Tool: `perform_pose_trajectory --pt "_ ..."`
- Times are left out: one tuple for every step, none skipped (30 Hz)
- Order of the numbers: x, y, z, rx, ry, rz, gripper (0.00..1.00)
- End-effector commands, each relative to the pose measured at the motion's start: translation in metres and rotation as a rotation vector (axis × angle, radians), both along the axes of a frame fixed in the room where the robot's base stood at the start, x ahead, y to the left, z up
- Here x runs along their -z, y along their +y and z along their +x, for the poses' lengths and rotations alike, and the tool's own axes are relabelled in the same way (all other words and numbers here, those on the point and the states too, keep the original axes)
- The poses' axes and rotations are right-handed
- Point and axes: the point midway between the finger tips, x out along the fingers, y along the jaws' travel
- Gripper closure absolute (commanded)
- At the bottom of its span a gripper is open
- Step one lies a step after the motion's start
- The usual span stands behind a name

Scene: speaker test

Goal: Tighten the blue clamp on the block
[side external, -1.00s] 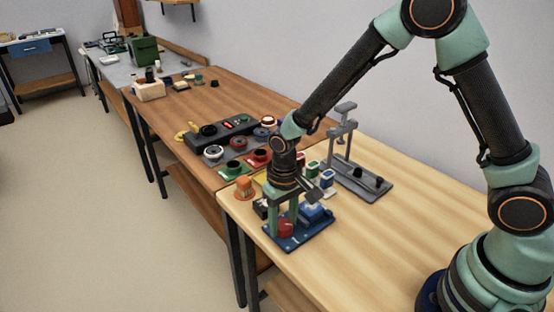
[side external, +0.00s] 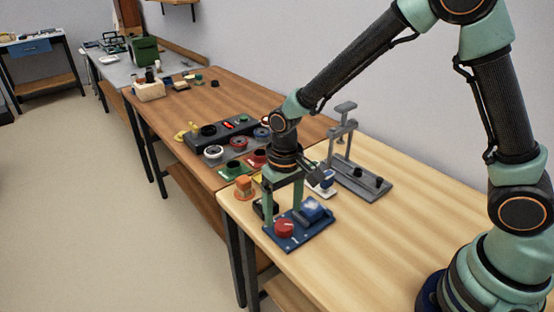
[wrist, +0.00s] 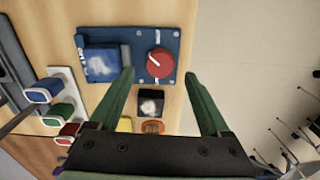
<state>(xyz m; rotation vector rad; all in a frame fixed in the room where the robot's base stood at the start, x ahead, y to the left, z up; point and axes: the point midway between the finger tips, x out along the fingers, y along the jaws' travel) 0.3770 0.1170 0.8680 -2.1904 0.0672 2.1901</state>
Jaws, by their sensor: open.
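A dark blue plate (side external: 294,246) lies near the front edge of the light wooden table; it also shows in the wrist view (wrist: 128,37). On it are a blue boxy part (side external: 313,209) with a pale smudged face (wrist: 102,62) and a round red knob (side external: 285,228) with a white pointer line (wrist: 160,63). Clamp jaws or a separate held block cannot be made out. My gripper (side external: 283,211) is open and empty above the plate, pointing down. In the wrist view its green fingers (wrist: 159,74) stand apart on either side of the knob, apparently above it.
A small black box (wrist: 151,103) and an orange part (side external: 244,188) sit beside the plate. A grey stand (side external: 362,182) is behind it. A dark panel of coloured knobs (side external: 190,139) lies on the adjoining brown table. The light table's right side is clear.

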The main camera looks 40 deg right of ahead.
Motion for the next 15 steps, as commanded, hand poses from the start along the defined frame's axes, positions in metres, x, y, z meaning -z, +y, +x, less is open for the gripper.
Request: perform_pose_trajectory --pt "-0.013 0.000 0.001 0.000 -0.006 0.002 0.19" --pt "-0.019 0.000 0.001 0.000 -0.007 0.002 0.19" --pt "-0.028 0.000 0.001 0.000 -0.007 0.002 0.19" --pt "-0.034 0.000 0.001 0.000 -0.006 0.002 0.19" --pt "-0.039 0.000 0.001 0.000 -0.006 0.002 0.19" --pt "-0.047 0.000 0.001 0.000 -0.005 0.002 0.19" --pt "-0.052 0.000 0.001 0.000 -0.004 0.002 0.19" --pt "-0.056 0.000 0.001 0.000 -0.004 0.002 0.19" --pt "-0.062 0.000 0.001 0.000 -0.004 0.001 0.19" --pt "-0.065 0.000 0.001 0.000 -0.004 0.001 0.19" --pt "-0.069 0.000 0.001 0.000 -0.003 0.001 0.19" --pt "-0.072 0.000 0.000 0.000 -0.002 0.001 0.19" --pt "-0.074 0.000 0.000 0.000 -0.002 0.001 0.19" --pt "-0.076 0.000 0.000 0.000 -0.001 0.001 0.19" --pt "-0.078 0.000 0.000 0.000 0.000 0.000 0.19"
